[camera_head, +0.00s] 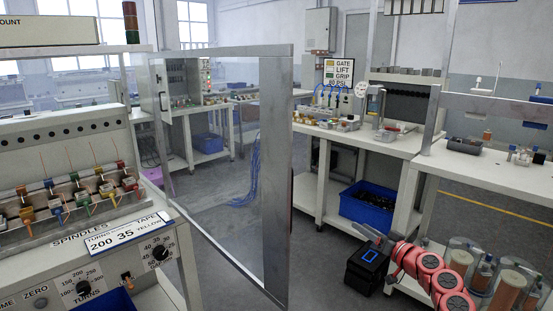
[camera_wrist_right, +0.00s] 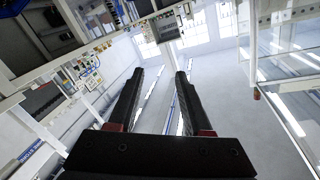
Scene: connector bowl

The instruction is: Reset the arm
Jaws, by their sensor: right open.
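My right gripper (camera_head: 376,237) shows at the lower right in the head view, at the end of a coral-coloured arm. In the right wrist view my right gripper (camera_wrist_right: 160,74) has its two long black fingers spread apart, with nothing between them. No object touches the fingers there. The wrist camera looks across the room towards bright windows, and the view is tilted. My left gripper is not in the head view.
A bench with a blue bin (camera_head: 368,203) beneath stands behind my right gripper. A framed clear panel (camera_head: 225,170) stands in the middle. A spindle machine (camera_head: 85,215) fills the left. Clear containers with brown rolls (camera_head: 508,292) are at the lower right.

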